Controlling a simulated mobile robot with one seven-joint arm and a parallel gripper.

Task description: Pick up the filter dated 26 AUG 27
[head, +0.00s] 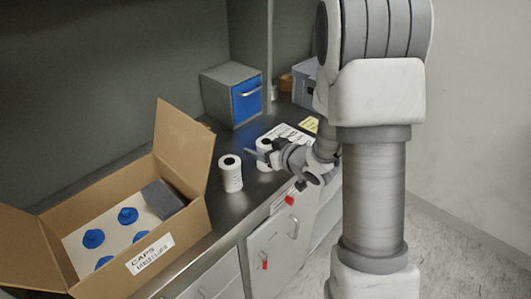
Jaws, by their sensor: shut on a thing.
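Two white cylindrical filters with dark centre holes stand on the dark counter. The nearer filter (231,174) is upright and free, left of my gripper. The farther filter (263,144) is at the jaws of my gripper (264,156), which is shut on it. The gripper reaches in from the right, low over the counter, and hides part of this filter. The filter looks upright; whether its base touches the counter cannot be told. The dates on both filters are too small to read.
An open cardboard box (190,231) labelled CAPS holds several blue caps and a dark block at the left. A grey cabinet with a blue front (247,100) stands behind. Papers (290,133) lie behind the gripper. A grey bin (305,84) is at the back right.

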